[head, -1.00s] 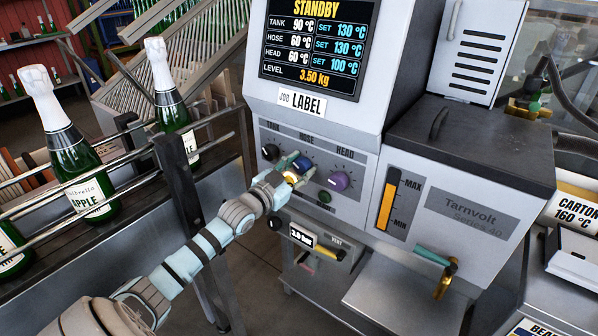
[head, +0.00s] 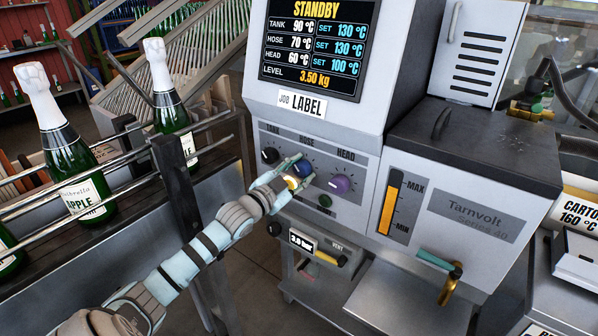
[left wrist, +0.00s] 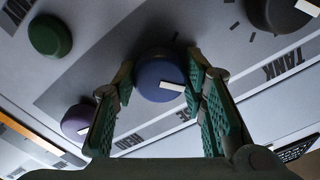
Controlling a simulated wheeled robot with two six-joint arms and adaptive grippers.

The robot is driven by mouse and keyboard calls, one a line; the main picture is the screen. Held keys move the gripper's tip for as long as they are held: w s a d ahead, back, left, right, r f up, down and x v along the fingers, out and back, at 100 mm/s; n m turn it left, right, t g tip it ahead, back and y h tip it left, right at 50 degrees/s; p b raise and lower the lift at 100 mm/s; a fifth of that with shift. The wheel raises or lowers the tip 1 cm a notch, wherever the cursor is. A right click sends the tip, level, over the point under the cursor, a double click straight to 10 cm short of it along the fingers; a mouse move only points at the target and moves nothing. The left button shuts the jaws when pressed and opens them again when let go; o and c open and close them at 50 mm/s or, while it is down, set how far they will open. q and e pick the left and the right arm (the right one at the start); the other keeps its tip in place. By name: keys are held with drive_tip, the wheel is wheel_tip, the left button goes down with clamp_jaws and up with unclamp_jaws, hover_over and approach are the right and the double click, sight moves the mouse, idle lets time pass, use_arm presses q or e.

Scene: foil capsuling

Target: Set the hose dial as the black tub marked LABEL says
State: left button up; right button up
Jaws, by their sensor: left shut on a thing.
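The hose dial (head: 305,166) is a blue knob with a white pointer, under HOSE on the grey melter's panel. In the left wrist view the dial (left wrist: 158,80) sits between the fingers, its pointer towards the right finger. My left gripper (head: 297,172) is shut on it; its fingers also show in the left wrist view (left wrist: 162,70). The display (head: 315,50) reads HOSE 70 °C, SET 130 °C. A JOB LABEL card (head: 302,104) is below it. I see no black tub marked LABEL. My right gripper is not in view.
The black tank dial (head: 270,155) and purple head dial (head: 340,183) flank the hose dial closely. A green button (head: 325,200) is below. Bottles (head: 75,170) stand by rails at left. A CARTON 160 °C label (head: 575,206) is at right.

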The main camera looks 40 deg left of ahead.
use_arm(q)
drive_tip(key=o, duration=1.2)
drive_tip(key=shift+c, duration=0.2)
